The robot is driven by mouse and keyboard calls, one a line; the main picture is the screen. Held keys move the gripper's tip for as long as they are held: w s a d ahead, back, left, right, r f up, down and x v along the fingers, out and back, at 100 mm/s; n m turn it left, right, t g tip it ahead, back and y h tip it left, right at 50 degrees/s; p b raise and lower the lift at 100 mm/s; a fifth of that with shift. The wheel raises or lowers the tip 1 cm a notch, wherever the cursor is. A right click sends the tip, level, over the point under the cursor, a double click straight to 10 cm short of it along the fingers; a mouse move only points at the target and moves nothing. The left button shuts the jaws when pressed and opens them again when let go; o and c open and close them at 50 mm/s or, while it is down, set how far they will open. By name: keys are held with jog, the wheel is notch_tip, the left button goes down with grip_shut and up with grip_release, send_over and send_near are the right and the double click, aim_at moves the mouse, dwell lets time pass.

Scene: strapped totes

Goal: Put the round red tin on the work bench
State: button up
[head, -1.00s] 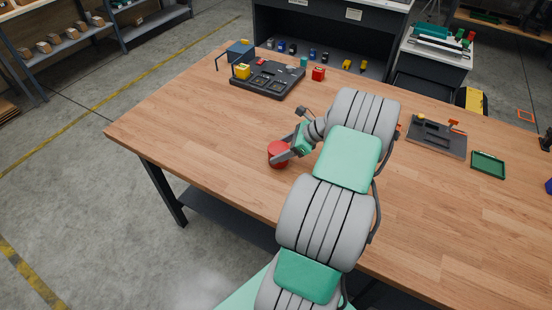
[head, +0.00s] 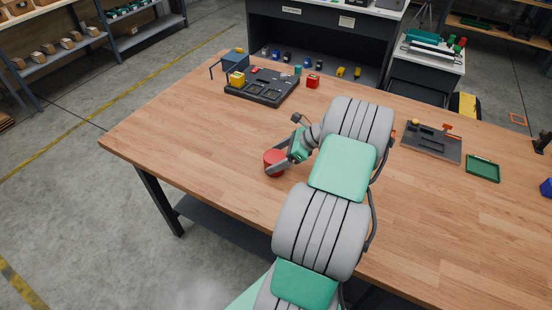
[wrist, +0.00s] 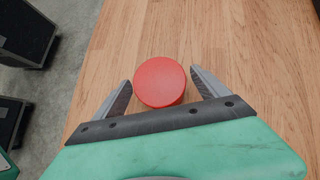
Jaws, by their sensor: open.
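The round red tin (head: 272,163) stands upright on the wooden work bench (head: 210,150), near its front left edge. It also shows in the wrist view (wrist: 160,82), with its round top facing the camera. My gripper (head: 276,160) is open around the tin, low at the bench top. In the wrist view my gripper (wrist: 162,90) has one finger on each side of the tin. My arm hides part of the bench in the head view.
A dark tray (head: 262,88) with a yellow block (head: 237,79) sits at the back left of the bench. A grey tray (head: 432,142) and a green tray (head: 483,168) lie at the right. The bench's left part is clear.

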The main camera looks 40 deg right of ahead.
jog(key=v, duration=1.1)
jog(key=w+a+r+n+g+h, duration=0.1)
jog(key=w+a+r+n, duration=0.2)
jog(key=a+n, duration=0.35)
jog(key=w+a+r+n+g+h, duration=0.15)
jog(key=a+n, duration=0.25)
jog(key=a, duration=0.6)
jog(key=w+a+r+n+g, duration=0.1)
jog(key=w+a+r+n, duration=0.3)
jog(key=a, duration=0.4)
jog(key=s+a+n+h, duration=0.2)
jog(key=s+a+n, duration=0.9)
jog(key=n, duration=0.3)
jog(key=shift+s+f+h, duration=0.2)
jog(key=shift+s+h, duration=0.15)
jog(key=shift+s, duration=0.15)
jog(key=shift+a+t, duration=0.1)
jog(key=shift+t, duration=0.15)
jog(key=shift+c, duration=0.4)
